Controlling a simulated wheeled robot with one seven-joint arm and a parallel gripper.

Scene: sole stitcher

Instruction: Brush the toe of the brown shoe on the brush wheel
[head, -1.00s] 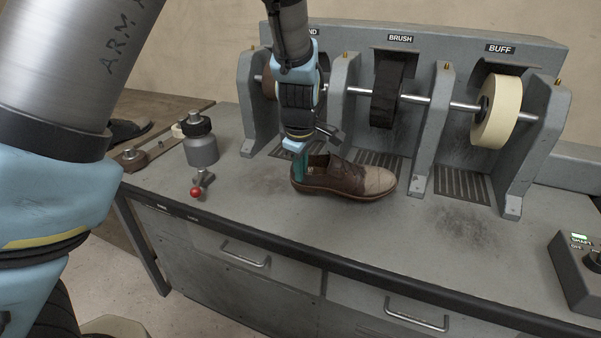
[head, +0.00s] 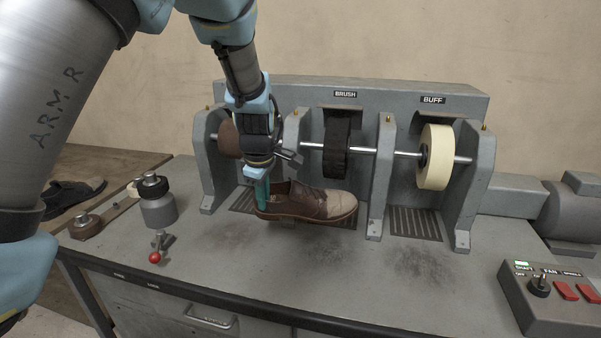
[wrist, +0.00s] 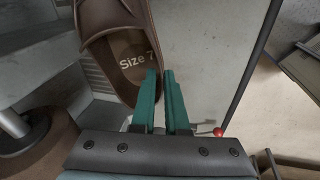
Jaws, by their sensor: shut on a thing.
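The brown shoe (head: 305,203) has a tan toe cap pointing right, and in the head view it appears held just above the bench. My gripper (head: 263,192) is shut on its heel end. In the wrist view, my gripper's teal fingers (wrist: 161,92) are at the shoe's back rim, with the insole (wrist: 136,62) reading "Size 7". The black brush wheel (head: 337,146) sits on the shaft under the BRUSH label. The toe shows below and in front of the wheel, with a visible gap between them.
The cream buff wheel (head: 435,157) is right of the brush, and a brown wheel (head: 229,138) is left, partly behind my arm. Grey uprights (head: 380,185) separate the bays.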

